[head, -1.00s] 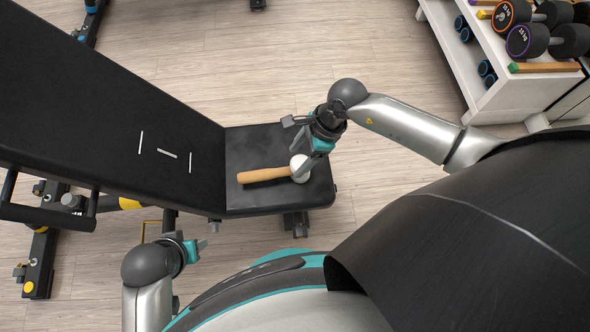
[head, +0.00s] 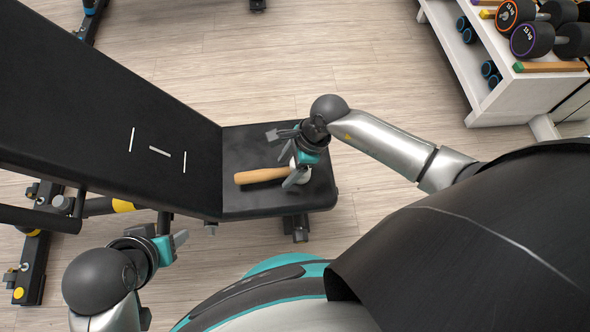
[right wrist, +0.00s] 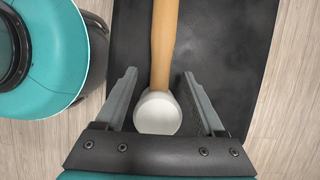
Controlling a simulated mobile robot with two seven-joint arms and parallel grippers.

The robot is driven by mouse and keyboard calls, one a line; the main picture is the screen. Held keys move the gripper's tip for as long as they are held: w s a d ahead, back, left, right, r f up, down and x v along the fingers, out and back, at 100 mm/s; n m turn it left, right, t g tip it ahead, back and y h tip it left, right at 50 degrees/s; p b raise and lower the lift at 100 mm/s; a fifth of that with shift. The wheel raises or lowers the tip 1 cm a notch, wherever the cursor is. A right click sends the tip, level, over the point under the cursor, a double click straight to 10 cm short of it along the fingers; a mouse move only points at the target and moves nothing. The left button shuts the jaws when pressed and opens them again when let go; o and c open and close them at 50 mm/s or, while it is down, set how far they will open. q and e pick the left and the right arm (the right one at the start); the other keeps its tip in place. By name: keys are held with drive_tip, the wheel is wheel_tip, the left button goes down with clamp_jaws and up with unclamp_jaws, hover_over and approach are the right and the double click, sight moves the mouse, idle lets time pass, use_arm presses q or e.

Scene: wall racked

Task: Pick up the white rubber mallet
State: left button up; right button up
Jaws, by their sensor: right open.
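The mallet has a light wooden handle (head: 262,176) and a white head that is mostly behind my gripper in the head view. It lies on the black bench seat (head: 250,143), handle pointing left. In the right wrist view the white head (right wrist: 158,113) sits between the two fingers, with the handle running up and away. My right gripper (head: 282,160) is open over the head end of the mallet; its fingers (right wrist: 158,95) stand on either side with gaps. My left gripper (head: 180,245) is at the lower left, away from the mallet; its jaw state is unclear.
The bench's long black backrest (head: 100,120) rises to the left of the seat. A white rack (head: 480,85) with dumbbells (head: 532,40) stands at the upper right. Wooden floor (head: 330,50) is clear behind the seat.

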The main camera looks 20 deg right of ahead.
drive_tip(key=shift+f, duration=0.15)
clamp_jaws()
idle(0.6)
